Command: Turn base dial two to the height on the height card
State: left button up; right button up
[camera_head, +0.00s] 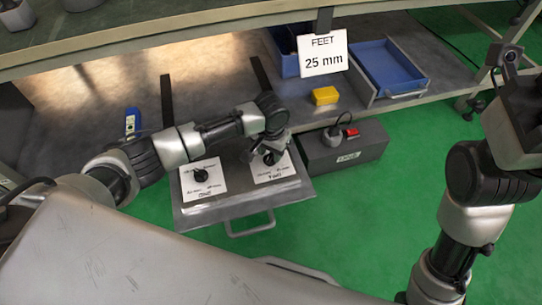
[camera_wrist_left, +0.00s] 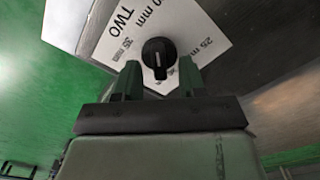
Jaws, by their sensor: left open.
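A white card (camera_head: 322,54) reading "FEET 25 mm" hangs from the upper table's edge. Base dial two (camera_head: 268,158) is a black round knob on the right white label of the grey base plate. It shows closely in the left wrist view (camera_wrist_left: 158,53), with marks "25 mm" at the right and "35 mm" at the left; a third mark is cut off. The knob's white line points down toward my gripper in that view. My left gripper (camera_wrist_left: 159,80) is open and empty, its fingertips just short of the knob on either side. My right gripper is out of view.
Dial one (camera_head: 201,175) sits on the left label. A grey box (camera_head: 345,149) with a plug and red switch stands right of the plate. A yellow block (camera_head: 325,96), blue tray (camera_head: 388,66) and blue tool (camera_head: 132,122) lie on the lower shelf.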

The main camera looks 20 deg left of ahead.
pick_arm(q)
jog(key=shift+f, duration=0.25)
